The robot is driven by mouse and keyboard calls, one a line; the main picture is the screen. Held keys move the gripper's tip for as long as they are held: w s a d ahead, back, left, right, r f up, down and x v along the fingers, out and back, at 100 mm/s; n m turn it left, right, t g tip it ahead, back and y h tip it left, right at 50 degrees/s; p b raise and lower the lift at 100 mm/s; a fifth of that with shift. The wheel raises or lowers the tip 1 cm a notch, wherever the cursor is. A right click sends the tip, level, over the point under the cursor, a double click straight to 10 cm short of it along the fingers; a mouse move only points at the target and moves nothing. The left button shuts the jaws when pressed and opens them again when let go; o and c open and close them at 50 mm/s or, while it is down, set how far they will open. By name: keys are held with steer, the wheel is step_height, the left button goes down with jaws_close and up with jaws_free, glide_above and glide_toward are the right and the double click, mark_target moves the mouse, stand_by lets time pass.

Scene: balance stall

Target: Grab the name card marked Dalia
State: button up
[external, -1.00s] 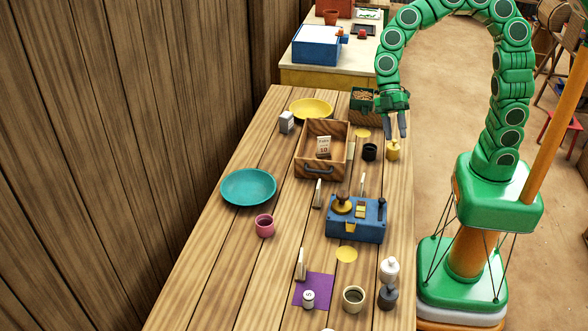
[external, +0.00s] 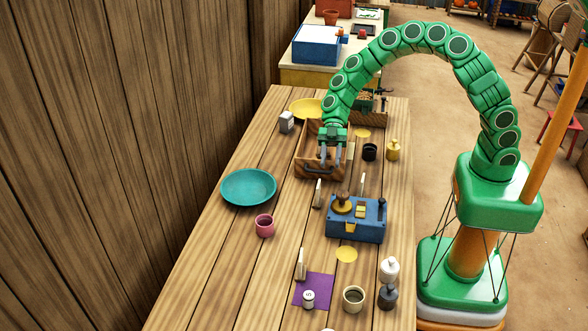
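My gripper (external: 330,156) points down over the front part of a wooden box (external: 315,170) with a dark handle. Its two fingers are apart, with nothing visibly held between them. The small printed card in that box is hidden behind my gripper. Thin upright cards stand edge-on on the table: one (external: 318,194) in front of the box, one (external: 362,184) behind the blue device, and one (external: 300,264) by the purple mat. I cannot read the name Dalia on any of them.
A blue device (external: 355,231) stands right of centre. A teal plate (external: 248,187) and a pink cup (external: 264,226) lie to the left. A yellow weight (external: 393,150) and a black cup (external: 369,152) are right of the box. The table's near left is clear.

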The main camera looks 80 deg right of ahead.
mark_target(320, 180)
steer(key=shift+t, duration=0.3)
steer(key=shift+w+a+f, duration=0.45)
steer(key=shift+a+f, duration=0.5)
steer(key=shift+f, duration=0.2)
steer(key=shift+w+a+f, duration=0.4)
steer(key=shift+a+f, duration=0.5)
steer(key=shift+f, duration=0.2)
steer(key=shift+w+a+f, duration=0.45)
steer(key=shift+a+f, duration=0.5)
steer(key=shift+f, duration=0.2)
jaws_close()
